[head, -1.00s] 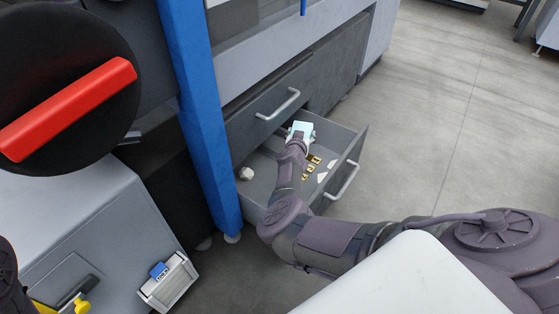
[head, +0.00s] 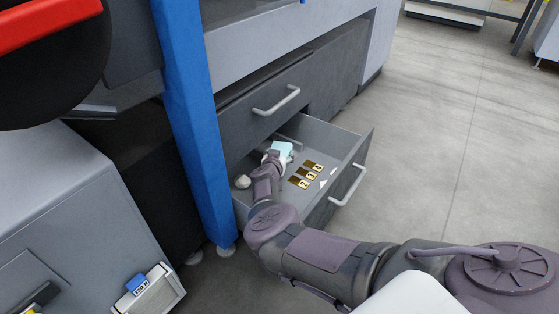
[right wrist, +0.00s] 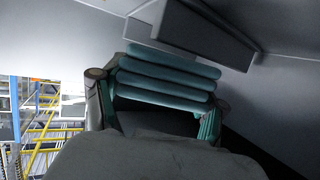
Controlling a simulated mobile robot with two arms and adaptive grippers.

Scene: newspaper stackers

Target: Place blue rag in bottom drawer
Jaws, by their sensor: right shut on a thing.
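The blue rag (head: 283,149) is a light blue folded cloth, inside the open bottom drawer (head: 319,208) near its back. My right gripper (head: 274,158) is shut on the rag, its arm reaching in over the drawer's front left side. I cannot tell whether the rag touches the drawer floor. My left gripper is not in view.
A closed drawer with a handle (head: 276,101) sits above. The open drawer also holds several dark and gold number plates (head: 305,175), small white pieces (head: 323,184) and a crumpled white ball (head: 242,182). A blue post (head: 190,130) stands left of it. Floor at right is clear.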

